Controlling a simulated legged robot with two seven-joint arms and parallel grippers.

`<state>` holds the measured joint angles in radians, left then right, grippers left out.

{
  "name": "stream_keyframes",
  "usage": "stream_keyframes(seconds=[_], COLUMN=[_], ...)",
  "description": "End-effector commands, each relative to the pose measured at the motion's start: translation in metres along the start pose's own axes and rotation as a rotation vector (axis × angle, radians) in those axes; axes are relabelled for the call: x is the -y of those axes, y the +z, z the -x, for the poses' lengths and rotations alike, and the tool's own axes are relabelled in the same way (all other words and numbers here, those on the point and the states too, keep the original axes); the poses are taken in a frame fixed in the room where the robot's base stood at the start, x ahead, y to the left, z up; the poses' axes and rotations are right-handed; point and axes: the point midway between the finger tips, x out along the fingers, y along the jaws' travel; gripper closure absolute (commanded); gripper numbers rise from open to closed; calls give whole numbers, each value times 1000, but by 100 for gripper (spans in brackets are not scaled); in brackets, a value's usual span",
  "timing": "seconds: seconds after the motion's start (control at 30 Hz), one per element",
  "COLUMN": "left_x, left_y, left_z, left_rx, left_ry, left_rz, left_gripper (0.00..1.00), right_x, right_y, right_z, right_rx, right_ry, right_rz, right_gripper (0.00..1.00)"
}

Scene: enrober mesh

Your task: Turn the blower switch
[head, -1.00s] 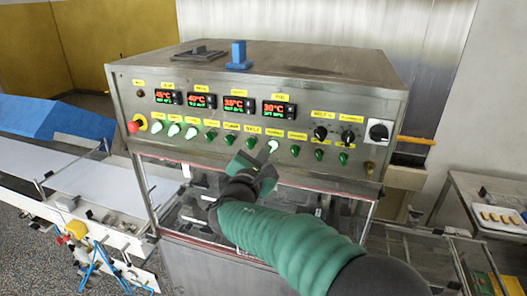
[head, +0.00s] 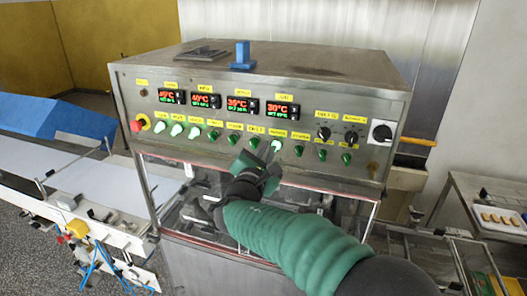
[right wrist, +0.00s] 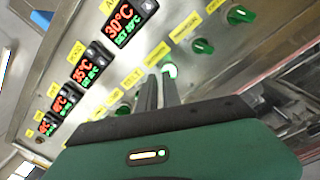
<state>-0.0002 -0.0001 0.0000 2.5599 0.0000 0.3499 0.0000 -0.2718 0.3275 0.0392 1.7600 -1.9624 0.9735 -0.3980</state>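The control panel (head: 250,110) carries a row of green knobs under yellow labels. One lit knob (head: 276,146) is right at my right gripper's tips; it also shows bright in the right wrist view (right wrist: 170,70). The label lettering is too blurred to tell surely which knob is the blower switch. My right gripper (head: 262,158) reaches up to the panel from below. In the right wrist view its two dark fingers (right wrist: 159,88) stand close together with a narrow gap, just short of the lit knob or touching it; I cannot tell which. My left gripper is out of view.
Several lit knobs are at the panel's left, beside a red emergency button (head: 136,126). Temperature displays (head: 239,104) are above. A blue block (head: 242,56) is on top.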

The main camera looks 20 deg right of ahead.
Motion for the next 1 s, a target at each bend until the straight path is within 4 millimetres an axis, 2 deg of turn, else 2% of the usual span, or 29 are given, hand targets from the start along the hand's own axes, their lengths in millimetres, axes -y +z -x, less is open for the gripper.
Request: stream_keyframes(seconds=[0.03, 0.17, 0.7, 1.0], left_x=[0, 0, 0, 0], left_y=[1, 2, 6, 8], left_z=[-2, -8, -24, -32], left_rx=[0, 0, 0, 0], left_ry=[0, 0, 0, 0], left_rz=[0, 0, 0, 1], left_gripper=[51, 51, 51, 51], right_x=[13, 14, -6, -4], right_y=[7, 5, -3, -4], right_z=[-5, 5, 65, 86], right_rx=[22, 21, 20, 17], right_ry=[-29, -28, -12, -12], right_rz=[0, 1, 10, 9], right_gripper=[67, 67, 67, 67])
